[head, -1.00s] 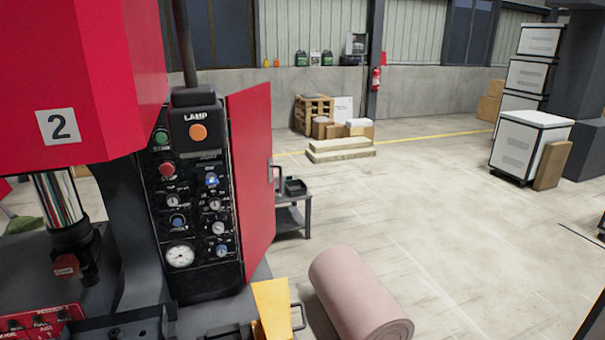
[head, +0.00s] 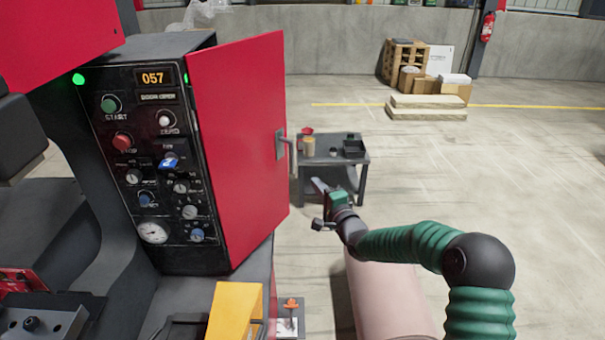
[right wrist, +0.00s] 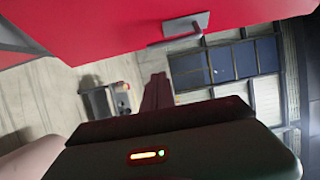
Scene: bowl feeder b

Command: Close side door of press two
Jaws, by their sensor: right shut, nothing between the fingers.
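The red side door (head: 240,140) of the press stands swung open beside the dark control panel (head: 150,160). A grey handle (head: 288,150) sits near its right edge. My right gripper (head: 319,188) is shut and empty, to the right of the door's edge and lower than the handle in the picture; a gap shows between them. In the right wrist view the door (right wrist: 100,25) fills the top, with its handle (right wrist: 187,27) above the dark shut fingers (right wrist: 157,92). My left gripper is not in view.
A small grey side table (head: 333,170) with a red item, a tan cup and a dark tray stands behind my gripper. A pink roll (head: 385,300) lies under my right arm. A yellow block (head: 235,312) is below the door. Floor to the right is mostly clear.

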